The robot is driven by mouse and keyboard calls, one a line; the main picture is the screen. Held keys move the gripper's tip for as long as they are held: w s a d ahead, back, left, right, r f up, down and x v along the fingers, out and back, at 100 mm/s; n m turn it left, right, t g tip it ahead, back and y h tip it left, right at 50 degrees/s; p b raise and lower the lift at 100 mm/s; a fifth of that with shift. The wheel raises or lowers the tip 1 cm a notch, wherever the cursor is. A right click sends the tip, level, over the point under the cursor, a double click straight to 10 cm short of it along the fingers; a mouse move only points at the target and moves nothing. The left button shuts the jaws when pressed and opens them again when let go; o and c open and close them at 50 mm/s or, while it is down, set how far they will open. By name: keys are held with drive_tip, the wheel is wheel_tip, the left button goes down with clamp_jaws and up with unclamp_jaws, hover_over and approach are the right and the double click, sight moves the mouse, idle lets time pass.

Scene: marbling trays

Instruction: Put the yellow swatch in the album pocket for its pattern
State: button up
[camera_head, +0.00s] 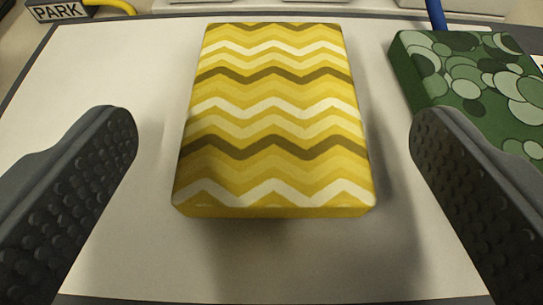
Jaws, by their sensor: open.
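The yellow swatch (274,120) is a thick rectangular block with a zigzag chevron pattern in yellow, white and brown. It lies flat on a pale board in the middle of the head camera view. My gripper (273,135) is open, with one dark studded finger on each side of the swatch. Both fingers are apart from it, with a clear gap on each side. No album pocket can be made out in this view.
A green swatch (478,85) with a pattern of rounded spots lies on the right, partly behind my right finger. The pale board (90,85) is bare on the left. A "PARK" label (58,11), a yellow tube and a blue rod show at the top.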

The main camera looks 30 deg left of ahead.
drive_tip(key=v, duration=0.7)
drive_tip(key=shift+s+d, duration=0.15)
drive_tip(key=shift+s, duration=0.1)
drive_tip(key=shift+r, duration=0.1)
